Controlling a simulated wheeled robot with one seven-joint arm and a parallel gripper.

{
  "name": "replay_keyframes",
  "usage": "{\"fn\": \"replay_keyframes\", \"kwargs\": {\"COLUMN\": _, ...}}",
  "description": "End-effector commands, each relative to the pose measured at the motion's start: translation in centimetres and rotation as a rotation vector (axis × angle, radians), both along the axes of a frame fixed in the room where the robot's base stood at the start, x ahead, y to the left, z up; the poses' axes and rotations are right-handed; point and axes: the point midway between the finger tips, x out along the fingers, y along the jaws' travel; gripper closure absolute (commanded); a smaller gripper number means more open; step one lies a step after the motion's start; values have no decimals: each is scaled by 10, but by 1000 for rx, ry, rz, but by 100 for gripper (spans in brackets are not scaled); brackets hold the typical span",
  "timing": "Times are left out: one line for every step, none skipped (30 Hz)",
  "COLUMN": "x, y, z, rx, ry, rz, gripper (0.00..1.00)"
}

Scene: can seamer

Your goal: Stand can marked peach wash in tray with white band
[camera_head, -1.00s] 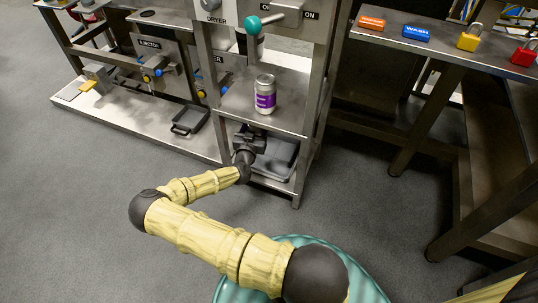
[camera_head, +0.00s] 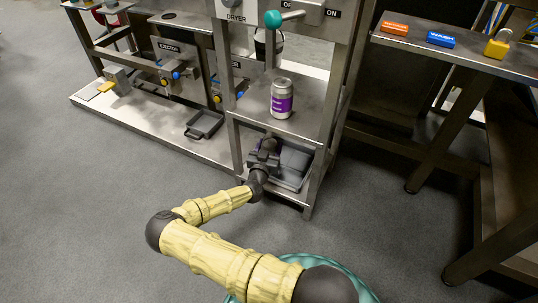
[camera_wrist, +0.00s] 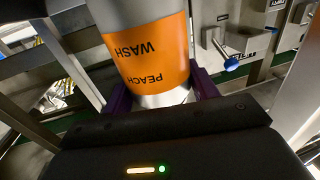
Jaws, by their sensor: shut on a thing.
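The can marked peach wash (camera_wrist: 152,60) is grey metal with an orange label and fills the middle of the wrist view. The label's words appear upside down there. My gripper (camera_wrist: 162,94) is shut on the can, with purple fingers on both sides near its lower end. In the head view my gripper (camera_head: 264,156) is at the open front of the lower bay under the dryer shelf. I cannot make out the can there. A grey tray (camera_head: 290,184) lies in that bay, partly hidden by my gripper. A black tray (camera_head: 205,124) sits on the low ledge to the left. No white band is visible on either.
A can with a purple label (camera_head: 282,98) stands on the shelf (camera_head: 312,112) above my gripper. Steel posts (camera_head: 325,160) frame the bay. A bench (camera_head: 470,60) on the right carries orange and blue blocks and a yellow padlock. The floor at left is clear.

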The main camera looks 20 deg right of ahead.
Motion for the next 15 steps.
{"fn": "replay_keyframes", "kwargs": {"x": 0, "y": 0, "z": -4, "rx": -1, "ry": 0, "rz": 2, "gripper": 75}}
{"fn": "replay_keyframes", "kwargs": {"x": 0, "y": 1, "z": -8, "rx": -1, "ry": 0, "rz": 2, "gripper": 75}}
{"fn": "replay_keyframes", "kwargs": {"x": 0, "y": 1, "z": -13, "rx": -1, "ry": 0, "rz": 2, "gripper": 75}}
{"fn": "replay_keyframes", "kwargs": {"x": 0, "y": 1, "z": -18, "rx": -1, "ry": 0, "rz": 2, "gripper": 75}}
{"fn": "replay_keyframes", "kwargs": {"x": 0, "y": 1, "z": -22, "rx": -1, "ry": 0, "rz": 2, "gripper": 75}}
{"fn": "replay_keyframes", "kwargs": {"x": 0, "y": 1, "z": -28, "rx": -1, "ry": -1, "rz": 3, "gripper": 75}}
{"fn": "replay_keyframes", "kwargs": {"x": 1, "y": 1, "z": -31, "rx": -1, "ry": -2, "rz": 3, "gripper": 75}}
{"fn": "replay_keyframes", "kwargs": {"x": 1, "y": 1, "z": -34, "rx": -1, "ry": -2, "rz": 4, "gripper": 75}}
{"fn": "replay_keyframes", "kwargs": {"x": 1, "y": 1, "z": -37, "rx": -1, "ry": -2, "rz": 4, "gripper": 75}}
{"fn": "replay_keyframes", "kwargs": {"x": 1, "y": 1, "z": -37, "rx": -1, "ry": -2, "rz": 4, "gripper": 75}}
{"fn": "replay_keyframes", "kwargs": {"x": 1, "y": 1, "z": -38, "rx": -1, "ry": -2, "rz": 4, "gripper": 75}}
{"fn": "replay_keyframes", "kwargs": {"x": 1, "y": 1, "z": -37, "rx": -1, "ry": -2, "rz": 3, "gripper": 75}}
{"fn": "replay_keyframes", "kwargs": {"x": 1, "y": 1, "z": -37, "rx": -1, "ry": -2, "rz": 3, "gripper": 75}}
{"fn": "replay_keyframes", "kwargs": {"x": 1, "y": 1, "z": -36, "rx": -1, "ry": -2, "rz": 3, "gripper": 75}}
{"fn": "replay_keyframes", "kwargs": {"x": 1, "y": 1, "z": -36, "rx": -1, "ry": -2, "rz": 3, "gripper": 75}}
